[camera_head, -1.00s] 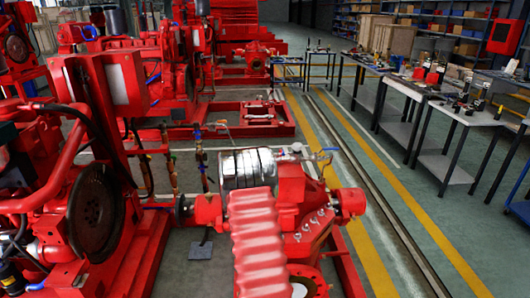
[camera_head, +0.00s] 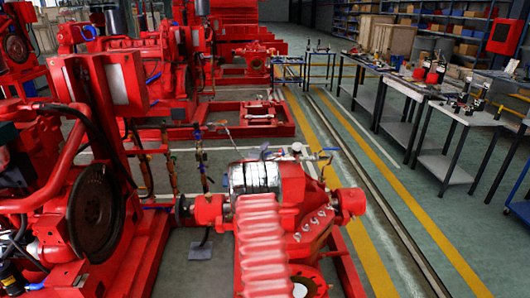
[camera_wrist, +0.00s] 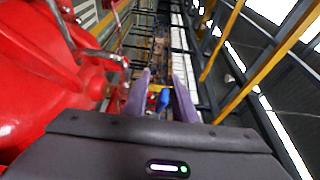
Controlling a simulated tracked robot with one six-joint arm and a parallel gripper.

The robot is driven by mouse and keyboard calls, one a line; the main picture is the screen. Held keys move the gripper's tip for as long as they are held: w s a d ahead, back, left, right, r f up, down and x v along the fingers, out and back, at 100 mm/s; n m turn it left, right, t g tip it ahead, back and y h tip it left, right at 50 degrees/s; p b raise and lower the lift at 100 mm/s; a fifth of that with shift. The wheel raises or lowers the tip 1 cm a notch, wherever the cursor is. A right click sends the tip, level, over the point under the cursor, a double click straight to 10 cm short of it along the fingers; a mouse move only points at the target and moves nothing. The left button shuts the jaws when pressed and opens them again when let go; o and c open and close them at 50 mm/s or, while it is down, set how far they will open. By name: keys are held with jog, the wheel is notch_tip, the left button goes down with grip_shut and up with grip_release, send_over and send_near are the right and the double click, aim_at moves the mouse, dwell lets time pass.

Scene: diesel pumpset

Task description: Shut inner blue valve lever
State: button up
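A blue valve lever (camera_head: 329,151) shows at the far right side of the red pump in the head view. Another small blue handle (camera_head: 198,134) is on the upright pipe left of the pump. In the wrist view, my gripper (camera_wrist: 160,82) has its two purple-grey fingers apart. A blue piece (camera_wrist: 164,98) shows between them, with yellow and red beside it; I cannot tell which lever it is, or whether the fingers touch it.
Red pump housing (camera_wrist: 35,85) with a bent metal pipe stands close on the left in the wrist view. A large red engine (camera_head: 95,210) is at the left in the head view. Work tables (camera_head: 465,116) stand at the right, beyond a clear yellow-lined floor (camera_head: 400,200).

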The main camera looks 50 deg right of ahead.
jog(key=shift+c, duration=0.3)
grip_shut()
jog(key=shift+f, duration=0.15)
dwell(0.8)
